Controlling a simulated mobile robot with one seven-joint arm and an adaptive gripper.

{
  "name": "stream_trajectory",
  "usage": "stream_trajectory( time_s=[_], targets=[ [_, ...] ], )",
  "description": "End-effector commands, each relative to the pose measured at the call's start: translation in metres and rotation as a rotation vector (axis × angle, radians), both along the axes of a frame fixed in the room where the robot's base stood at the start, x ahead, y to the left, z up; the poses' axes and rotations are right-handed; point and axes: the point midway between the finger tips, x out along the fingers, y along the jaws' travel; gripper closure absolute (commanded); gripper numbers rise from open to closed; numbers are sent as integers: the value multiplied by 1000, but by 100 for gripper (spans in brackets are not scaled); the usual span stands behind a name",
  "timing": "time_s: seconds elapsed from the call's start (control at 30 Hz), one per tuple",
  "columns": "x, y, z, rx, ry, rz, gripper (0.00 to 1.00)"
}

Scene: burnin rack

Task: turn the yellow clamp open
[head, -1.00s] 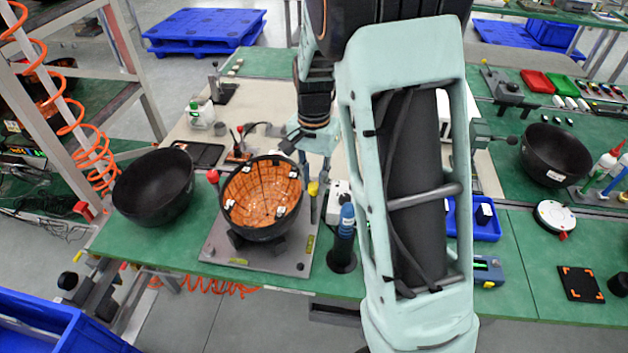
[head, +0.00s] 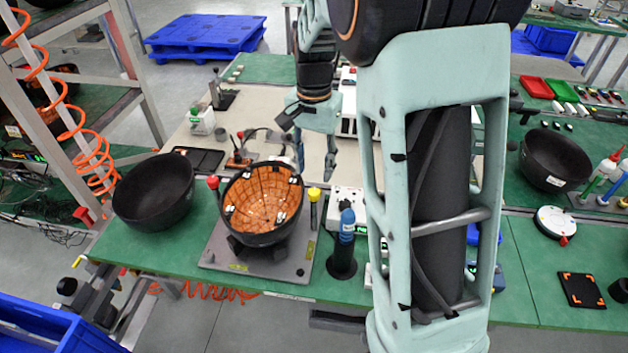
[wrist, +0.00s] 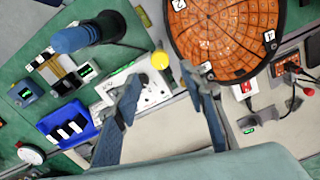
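The yellow clamp (head: 314,194) is a yellow-topped upright knob at the right side of the orange-lined black bowl (head: 246,236) on a grey base plate (head: 216,247). In the wrist view the yellow clamp (wrist: 160,60) shows beyond the fingertips, close to the bowl's rim. My gripper (head: 316,163) is behind and above the clamp in the head view, apart from it. In the wrist view my gripper (wrist: 161,80) is open and empty, its two fingers spread on either side of the line to the clamp.
A red-topped clamp (head: 213,183) stands at the bowl's left. A blue-topped bottle (head: 347,222) in a dark holder and a white box (wrist: 142,92) stand near the yellow clamp. An empty black bowl (head: 153,192) is at left. My arm hides part of the bench.

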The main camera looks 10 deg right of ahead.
Motion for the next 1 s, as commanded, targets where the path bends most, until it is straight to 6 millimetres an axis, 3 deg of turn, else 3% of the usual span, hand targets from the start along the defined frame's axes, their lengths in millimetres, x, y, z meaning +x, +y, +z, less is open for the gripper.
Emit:
stream_trajectory(
  time_s=[0.1,0.3,1.0],
  targets=[
    [1,0,24,0,-4,1,61],
    [0,0,46,-1,-1,1,61],
    [-4,4,49,6,-8,-14,61]
  ],
)
